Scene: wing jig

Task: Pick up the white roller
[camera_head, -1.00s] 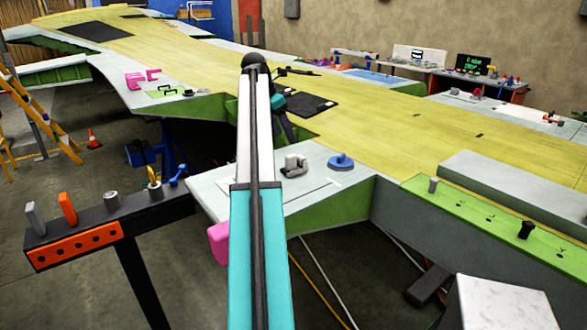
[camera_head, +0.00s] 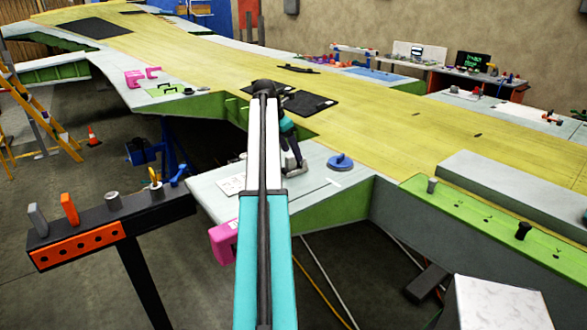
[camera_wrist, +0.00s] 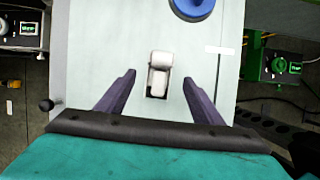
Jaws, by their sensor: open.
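The white roller (camera_wrist: 161,60) lies on the pale wing panel (camera_wrist: 100,40), in the middle of the wrist view. It is a light block with a rounded end and a dark part at its lower end. My gripper (camera_wrist: 160,80) is open, with one dark finger on each side of the roller in the picture. Nothing is held between the fingers, and I cannot tell their height above the panel. In the head view my arm reaches over the panel, and its end largely hides the roller.
A blue round suction-cup-like tool (camera_head: 340,162) sits right of the roller; it also shows in the wrist view (camera_wrist: 193,5). A pink block (camera_head: 222,242) is at the panel's left edge. A dark tool rail (camera_head: 110,223) with several upright tools stands left.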

